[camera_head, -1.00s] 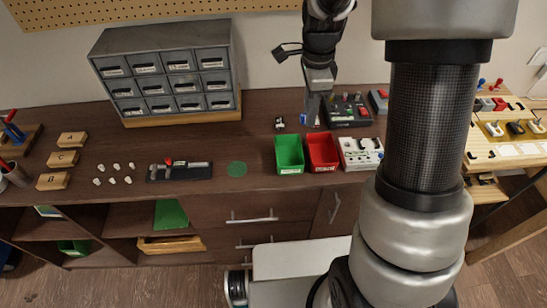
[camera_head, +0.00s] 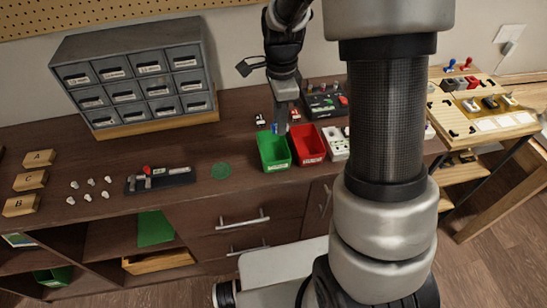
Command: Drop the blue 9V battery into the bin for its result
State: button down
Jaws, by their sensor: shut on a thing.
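My gripper (camera_head: 281,122) hangs pointing down above the back part of the green bin (camera_head: 275,166). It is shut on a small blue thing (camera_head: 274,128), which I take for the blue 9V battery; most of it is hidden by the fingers. The green bin is open at the top and has a pale label on its front. The red bin (camera_head: 311,158) stands right beside it, also open. A dark device with a red button (camera_head: 325,103) stands behind the bins.
A white panel with sockets (camera_head: 335,143) stands right of the red bin, partly behind my arm. A small black-and-white item (camera_head: 261,119) lies behind the green bin. A grey drawer cabinet (camera_head: 135,83) stands at the back left.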

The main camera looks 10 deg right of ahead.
jog(key=shift+f, duration=0.35)
jog(key=c, duration=1.5)
grip_release()
jog(key=shift+r, duration=0.1)
notch_tip(320, 180, up, 17)
jog(key=shift+r+p, duration=0.2)
jog(key=shift+p, duration=0.55)
